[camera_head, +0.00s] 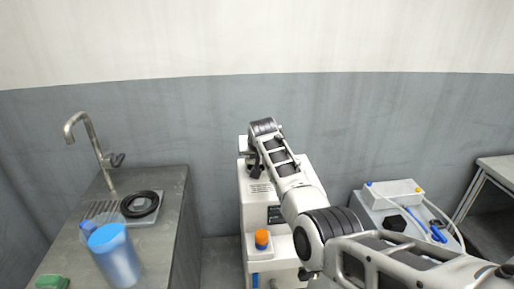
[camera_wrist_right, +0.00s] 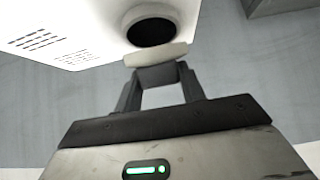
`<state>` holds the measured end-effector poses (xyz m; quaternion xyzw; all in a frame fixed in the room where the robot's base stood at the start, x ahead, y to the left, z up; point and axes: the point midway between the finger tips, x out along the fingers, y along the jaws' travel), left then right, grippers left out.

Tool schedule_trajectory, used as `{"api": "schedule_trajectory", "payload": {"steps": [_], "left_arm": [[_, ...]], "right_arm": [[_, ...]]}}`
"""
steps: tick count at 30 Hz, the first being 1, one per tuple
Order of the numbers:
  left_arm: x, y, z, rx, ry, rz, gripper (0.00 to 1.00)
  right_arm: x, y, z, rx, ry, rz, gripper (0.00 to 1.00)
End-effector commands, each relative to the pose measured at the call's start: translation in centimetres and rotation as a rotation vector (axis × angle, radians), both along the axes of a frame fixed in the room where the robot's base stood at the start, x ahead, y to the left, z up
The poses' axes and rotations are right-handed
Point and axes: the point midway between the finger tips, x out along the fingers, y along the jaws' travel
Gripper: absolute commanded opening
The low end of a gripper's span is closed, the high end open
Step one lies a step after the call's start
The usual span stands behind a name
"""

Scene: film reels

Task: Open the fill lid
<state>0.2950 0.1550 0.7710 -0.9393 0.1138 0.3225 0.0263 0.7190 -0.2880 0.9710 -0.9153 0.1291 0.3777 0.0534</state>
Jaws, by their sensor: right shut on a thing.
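The white machine (camera_head: 256,203) stands against the wall in the middle of the head view. My right arm reaches over it from the right, and my right gripper (camera_wrist_right: 157,76) is at its top. In the right wrist view, the gripper is shut on the fill lid (camera_wrist_right: 157,54), a pale piece seen nearly edge-on. A round dark fill opening (camera_wrist_right: 151,31) shows just beyond the lid, so the lid stands raised from it, at least partly. The exact lid angle is unclear. The arm hides much of the machine top in the head view. My left gripper is not in view.
A counter (camera_head: 174,190) at left has a tap (camera_head: 87,137), a black ring (camera_head: 139,203) and a translucent blue container (camera_head: 112,252). A grey unit with tubes (camera_head: 400,190) is at right.

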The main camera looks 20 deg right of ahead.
Motion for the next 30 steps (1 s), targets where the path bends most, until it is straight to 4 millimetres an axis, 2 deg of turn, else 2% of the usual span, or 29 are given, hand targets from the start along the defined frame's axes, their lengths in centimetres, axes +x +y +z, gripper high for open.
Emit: {"api": "schedule_trajectory", "payload": {"steps": [15,30], "left_arm": [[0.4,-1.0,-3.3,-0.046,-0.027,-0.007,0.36],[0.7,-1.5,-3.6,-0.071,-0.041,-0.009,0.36]], "right_arm": [[1.8,-0.2,0.1,0.048,0.168,0.004,0.00],[1.3,-0.3,0.8,0.066,0.219,0.001,0.00]]}}
